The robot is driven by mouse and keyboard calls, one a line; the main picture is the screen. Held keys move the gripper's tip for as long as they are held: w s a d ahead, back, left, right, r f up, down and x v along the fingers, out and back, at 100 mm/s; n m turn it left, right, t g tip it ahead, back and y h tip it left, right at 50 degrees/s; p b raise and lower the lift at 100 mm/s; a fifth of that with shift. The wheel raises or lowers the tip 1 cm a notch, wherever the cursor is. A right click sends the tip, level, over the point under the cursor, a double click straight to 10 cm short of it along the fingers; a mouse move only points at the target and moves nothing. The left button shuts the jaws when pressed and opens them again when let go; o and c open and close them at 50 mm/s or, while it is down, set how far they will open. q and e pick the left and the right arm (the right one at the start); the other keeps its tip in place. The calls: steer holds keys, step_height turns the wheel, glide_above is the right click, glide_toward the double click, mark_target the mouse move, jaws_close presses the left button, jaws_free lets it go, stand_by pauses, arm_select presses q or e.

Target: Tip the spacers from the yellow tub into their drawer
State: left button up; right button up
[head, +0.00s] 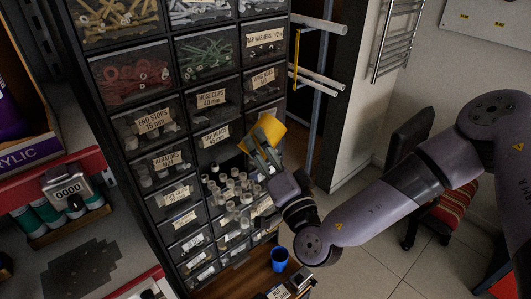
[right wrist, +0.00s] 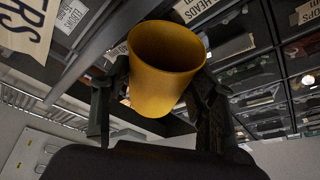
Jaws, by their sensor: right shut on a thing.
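The yellow tub (head: 268,131) is tilted in front of the drawer cabinet. My right gripper (head: 262,148) is shut on it, with a finger on each side. In the right wrist view the tub (right wrist: 165,75) shows its open mouth, and I see no spacers in the visible part of its inside. Several pale, short cylinders (head: 236,190), which look like the spacers, show below the tub at the cabinet front. I cannot tell whether they all lie inside one drawer. The label of that drawer is not readable. My left gripper is not in view.
The drawer cabinet (head: 166,105) has labelled drawers of small parts. A blue cup (head: 279,259) stands on the wooden surface below. White pipes (head: 318,78) stick out right of the cabinet. A chair (head: 411,134) and open floor are farther right.

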steer(key=shift+f+b, duration=0.4)
steer(key=shift+f, duration=0.35)
steer(key=shift+r+p, duration=0.7)
steer(key=shift+r, duration=0.1)
steer(key=shift+f+b, duration=0.7)
steer(key=shift+f, duration=0.15)
steer(key=shift+r, duration=0.2)
